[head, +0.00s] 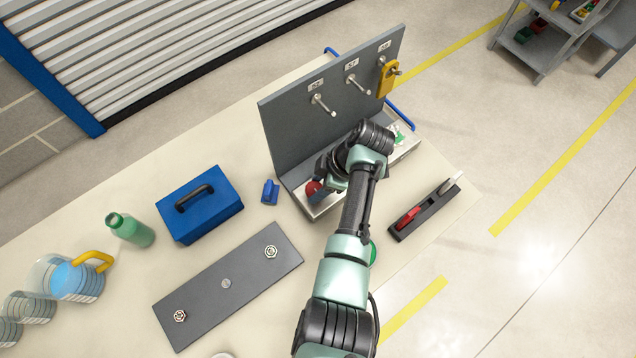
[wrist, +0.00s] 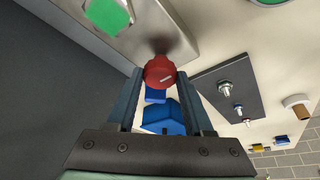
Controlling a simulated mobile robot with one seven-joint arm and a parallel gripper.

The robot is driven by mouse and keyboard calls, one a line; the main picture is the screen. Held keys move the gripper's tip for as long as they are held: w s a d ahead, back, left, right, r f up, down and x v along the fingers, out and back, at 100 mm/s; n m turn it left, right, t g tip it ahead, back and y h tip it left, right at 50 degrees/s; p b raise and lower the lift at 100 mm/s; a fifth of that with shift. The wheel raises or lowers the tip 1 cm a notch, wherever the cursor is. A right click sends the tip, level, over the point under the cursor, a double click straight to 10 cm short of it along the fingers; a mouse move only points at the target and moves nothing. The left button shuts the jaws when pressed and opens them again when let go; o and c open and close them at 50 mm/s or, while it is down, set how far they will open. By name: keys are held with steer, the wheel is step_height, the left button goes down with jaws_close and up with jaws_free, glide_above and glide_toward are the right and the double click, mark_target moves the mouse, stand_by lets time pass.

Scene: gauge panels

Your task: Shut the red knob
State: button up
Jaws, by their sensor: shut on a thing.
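The red knob (wrist: 160,72) sits on the pale metal ledge at the foot of the grey panel (head: 335,105). In the head view the knob (head: 314,188) shows at the ledge's left end, partly hidden by my arm. In the wrist view my gripper (wrist: 158,80) has its two fingers on either side of the knob, shut on it. A light mark shows on the knob's face. My gripper is mostly hidden behind my arm in the head view.
A green part (wrist: 108,14) sits on the same ledge. A blue toolbox (head: 205,215), small blue block (head: 270,192), green bottle (head: 130,230) and dark plate (head: 225,300) lie left. A dark strip with red and white levers (head: 428,212) lies right. Pegs with a yellow tag (head: 387,78) jut from the panel.

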jaws_close()
steer(key=m+p, duration=0.1)
steer(key=m, duration=0.1)
steer(key=m+t+p, duration=0.1)
steer(key=shift+s+r+m+h, duration=0.1)
steer(key=shift+s+m+h, duration=0.1)
steer(key=shift+m+h, duration=0.15)
steer(key=m+p, duration=0.1)
steer(key=m, duration=0.1)
steer(key=m+t+h, duration=0.1)
steer(key=m, duration=0.1)
steer(key=shift+s+a+m+t+p, duration=0.1)
steer(key=shift+a+m+t+p, duration=0.05)
steer(key=shift+m+t+p, duration=0.15)
steer(key=m+h, duration=0.1)
steer(key=m, duration=0.1)
steer(key=m+h+p, duration=0.1)
steer(key=m, duration=0.2)
steer(key=shift+a+t+p, duration=0.2)
steer(key=shift+t+p, duration=0.1)
steer(key=shift+t, duration=0.1)
steer(key=shift+a+m+h, duration=0.15)
steer(key=shift+m+h, duration=0.6)
steer(key=shift+m, duration=1.6)
steer(key=shift+s, duration=0.1)
